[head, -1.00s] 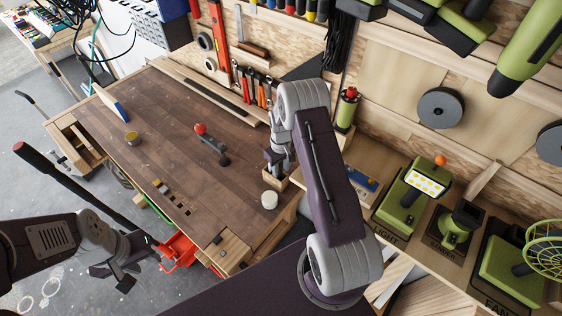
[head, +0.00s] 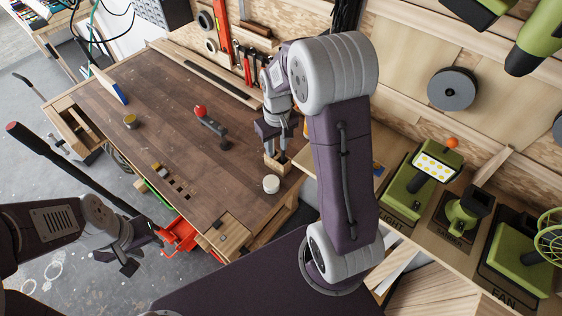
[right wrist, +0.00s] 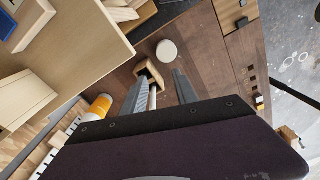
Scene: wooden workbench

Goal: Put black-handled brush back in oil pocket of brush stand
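A small wooden block, seemingly the brush stand (head: 284,168), stands near the bench's right front edge. In the right wrist view the stand (right wrist: 146,66) lies just beyond my fingertips. My right gripper (head: 274,146) is over the stand; in the right wrist view its fingers (right wrist: 158,82) are apart. A thin pale rod (right wrist: 153,97) shows in the gap between them, in line with the stand; I cannot tell whether it is part of the black-handled brush. No black handle or oil pocket label is clearly visible. My left gripper (head: 132,253) looks open and empty, off the bench's front left.
A white round jar (head: 271,184) stands right beside the stand. A red-knobbed dark tool (head: 211,127) and a small yellowish tin (head: 131,121) sit on the workbench (head: 180,120). A shelf with green tools (head: 408,185) is at the right. The bench's middle is mostly clear.

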